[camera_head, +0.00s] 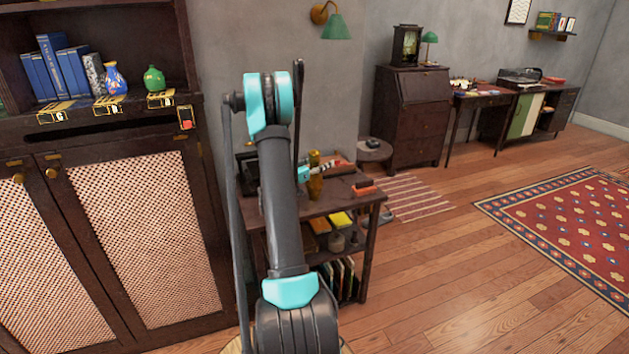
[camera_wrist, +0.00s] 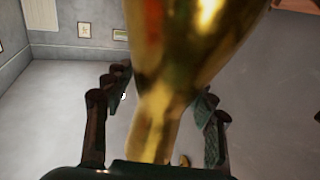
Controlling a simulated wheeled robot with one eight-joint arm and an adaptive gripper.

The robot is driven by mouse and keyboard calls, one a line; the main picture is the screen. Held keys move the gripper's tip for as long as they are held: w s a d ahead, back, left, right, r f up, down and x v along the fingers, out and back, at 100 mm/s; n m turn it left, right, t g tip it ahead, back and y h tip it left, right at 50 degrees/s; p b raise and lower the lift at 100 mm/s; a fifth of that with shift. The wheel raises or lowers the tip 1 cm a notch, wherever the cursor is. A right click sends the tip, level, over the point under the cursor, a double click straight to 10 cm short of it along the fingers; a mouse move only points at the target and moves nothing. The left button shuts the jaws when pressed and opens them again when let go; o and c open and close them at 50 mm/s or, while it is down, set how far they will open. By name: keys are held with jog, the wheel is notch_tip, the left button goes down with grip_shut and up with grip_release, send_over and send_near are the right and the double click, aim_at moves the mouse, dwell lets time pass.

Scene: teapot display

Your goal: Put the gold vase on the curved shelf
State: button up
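The gold vase (camera_head: 315,187) shows in the head view just right of my arm, over the top of the small dark shelf unit. In the wrist view the vase (camera_wrist: 165,70) fills the middle, with its wide part at the top and a narrow part running down towards my palm. My gripper (camera_wrist: 165,90) has one finger on each side of the vase, close to its sides. In the head view my gripper (camera_head: 304,174) is small and beside the vase. Contact is hidden, so I cannot tell whether it grips. I cannot clearly make out the curved shelf.
A dark cabinet (camera_head: 130,235) stands at the left, with blue books (camera_head: 60,70), a patterned vase (camera_head: 115,78) and a green vase (camera_head: 154,78). The small shelf unit (camera_head: 350,200) holds several items. A dark bureau (camera_head: 413,110) stands farther back. The wooden floor (camera_head: 450,260) at the right is open.

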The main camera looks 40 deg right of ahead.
grip_shut()
jog(key=shift+r, duration=0.15)
dwell(0.4)
